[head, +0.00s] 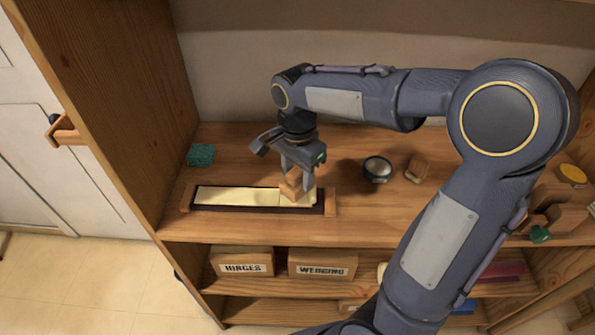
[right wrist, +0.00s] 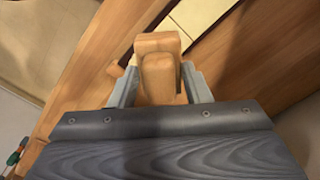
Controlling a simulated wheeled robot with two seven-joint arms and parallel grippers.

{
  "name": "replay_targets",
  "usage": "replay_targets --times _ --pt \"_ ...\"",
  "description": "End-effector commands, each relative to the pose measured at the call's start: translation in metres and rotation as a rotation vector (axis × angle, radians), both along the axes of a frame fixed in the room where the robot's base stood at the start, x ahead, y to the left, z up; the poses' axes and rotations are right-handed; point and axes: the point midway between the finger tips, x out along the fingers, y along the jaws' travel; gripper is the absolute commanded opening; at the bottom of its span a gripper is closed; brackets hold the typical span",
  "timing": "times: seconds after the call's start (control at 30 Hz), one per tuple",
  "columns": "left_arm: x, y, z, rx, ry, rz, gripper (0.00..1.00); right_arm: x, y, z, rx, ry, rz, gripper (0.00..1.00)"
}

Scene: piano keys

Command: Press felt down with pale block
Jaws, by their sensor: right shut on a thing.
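My right gripper (head: 295,175) points down over the right end of the long, shallow tray and is shut on the pale wooden block (head: 291,188). In the right wrist view the block (right wrist: 158,75) sits between the two fingers, with a wider top part at its far side. The tray has a dark lining, perhaps the felt (head: 235,208), with cream strips (head: 235,195) lying along it. The block's lower end is at or just above the strips; I cannot tell if it touches. My left gripper is out of view.
A teal cloth (head: 201,155) lies at the back left. A round dark-rimmed jar (head: 377,169) and a small wooden piece (head: 417,169) stand to the right. Boxes marked HINGES (head: 242,262) and WEDGING (head: 322,264) sit on the shelf below. A wooden side panel rises at left.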

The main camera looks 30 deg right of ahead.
Motion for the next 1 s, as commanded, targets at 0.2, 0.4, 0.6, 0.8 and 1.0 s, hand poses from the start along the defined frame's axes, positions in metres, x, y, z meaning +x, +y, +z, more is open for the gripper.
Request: replay_targets --times 0.2,0.4,0.6,0.8,1.0 --pt "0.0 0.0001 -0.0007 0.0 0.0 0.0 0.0 0.0002 0.0 -0.0005 0.0 -0.001 0.0 0.25" --pt "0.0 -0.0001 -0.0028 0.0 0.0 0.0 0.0 0.0001 0.0 -0.0036 0.0 -0.001 0.0 0.25" --pt "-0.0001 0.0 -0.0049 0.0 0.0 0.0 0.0 0.0002 0.0 -0.0066 0.0 -0.001 0.0 0.25" --pt "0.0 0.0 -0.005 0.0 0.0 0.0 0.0 0.0002 0.0001 -0.0071 0.0 -0.001 0.0 0.25" --pt "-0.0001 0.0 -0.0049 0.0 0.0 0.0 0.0 0.0002 0.0 -0.0071 0.0 -0.001 0.0 0.25"
